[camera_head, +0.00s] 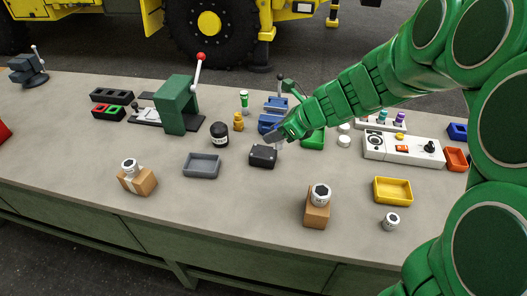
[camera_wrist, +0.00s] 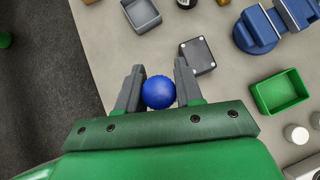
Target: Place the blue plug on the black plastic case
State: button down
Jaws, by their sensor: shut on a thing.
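The blue plug (camera_wrist: 158,92) shows as a round blue end between the two grey fingers of my gripper (camera_wrist: 159,72) in the wrist view. My gripper is shut on it. In the head view my gripper (camera_head: 283,136) is just above and right of the black plastic case (camera_head: 263,156), and the plug is mostly hidden there. The case lies flat on the table. In the wrist view the case (camera_wrist: 198,56) lies ahead and right of the plug, with pale dots at its corners. The plug appears apart from the case.
A grey tray (camera_head: 202,166) lies left of the case. A black round jar (camera_head: 219,134) stands behind. A blue vice (camera_wrist: 262,27) and a green tray (camera_wrist: 281,92) lie to the right. A cardboard box (camera_head: 317,213) stands in front. Bare tabletop lies before the case.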

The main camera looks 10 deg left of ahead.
jog(key=s, duration=0.2)
jog(key=n, duration=0.1)
send_over(261, 151)
jog(key=shift+g, duration=0.3)
jog(key=shift+a+f, duration=0.1)
jog(key=shift+f, duration=6.25)
jog(key=shift+f, duration=0.1)
jog(key=c, duration=0.7)
grip_release()
jog(key=shift+c, duration=0.2)
